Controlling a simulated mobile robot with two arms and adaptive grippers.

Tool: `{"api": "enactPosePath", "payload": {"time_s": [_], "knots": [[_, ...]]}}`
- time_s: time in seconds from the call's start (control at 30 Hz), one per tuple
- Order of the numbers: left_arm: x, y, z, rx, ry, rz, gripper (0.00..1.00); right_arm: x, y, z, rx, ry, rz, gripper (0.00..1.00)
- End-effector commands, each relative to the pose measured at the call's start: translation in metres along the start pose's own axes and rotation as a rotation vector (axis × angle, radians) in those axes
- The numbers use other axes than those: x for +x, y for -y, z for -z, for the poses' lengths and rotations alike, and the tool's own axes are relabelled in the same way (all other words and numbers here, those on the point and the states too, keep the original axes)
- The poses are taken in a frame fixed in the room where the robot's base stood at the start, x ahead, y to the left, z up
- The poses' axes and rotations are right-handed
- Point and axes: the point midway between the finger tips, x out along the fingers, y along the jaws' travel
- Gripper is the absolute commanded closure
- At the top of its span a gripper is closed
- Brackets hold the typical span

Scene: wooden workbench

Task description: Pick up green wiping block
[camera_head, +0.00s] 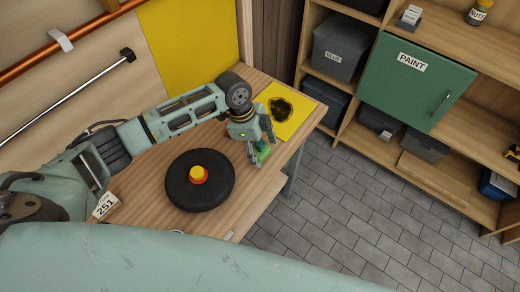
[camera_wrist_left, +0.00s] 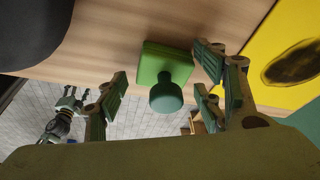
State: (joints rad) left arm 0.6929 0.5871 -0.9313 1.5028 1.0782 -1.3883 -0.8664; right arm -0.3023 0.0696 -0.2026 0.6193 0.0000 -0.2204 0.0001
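The green wiping block (camera_wrist_left: 165,68) is a flat square pad with a round knob. In the left wrist view it lies near the edge of the wooden workbench, between the fingers of my left gripper (camera_wrist_left: 165,86). The fingers are spread apart, with gaps on both sides of the knob. In the head view my left gripper (camera_head: 257,148) is over the block (camera_head: 262,155), hiding part of it. A small arm-like shape, probably my right arm with its gripper (camera_wrist_left: 68,100), shows at the left of the wrist view; its finger state is too small to tell.
A black disc with a red and yellow button (camera_head: 199,173) sits on the workbench (camera_head: 140,200) beside the gripper. A yellow sheet with a dark stain (camera_head: 296,124) lies at the far corner. Shelves with a green PAINT door (camera_head: 415,85) stand across the tiled floor.

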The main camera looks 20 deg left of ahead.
Motion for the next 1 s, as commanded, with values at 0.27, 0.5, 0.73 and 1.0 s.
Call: {"api": "enactPosePath", "payload": {"time_s": [0.27,0.5,0.73,1.0], "knots": [[0.0,0.0,0.0,0.0,0.0,0.0,0.65,0.0,-0.005,0.001,-0.003,-0.002,-0.006,0.42],[-0.001,0.0,0.0,0.0,0.0,0.0,0.81,0.0,-0.011,0.001,-0.003,-0.002,-0.013,0.42],[-0.002,0.001,0.0,0.0,-0.001,0.001,0.81,0.001,-0.012,0.001,-0.002,-0.002,-0.014,0.42],[-0.029,0.002,0.008,0.002,-0.002,0.005,0.81,0.009,-0.012,0.0,-0.002,-0.002,-0.014,0.42]]}}
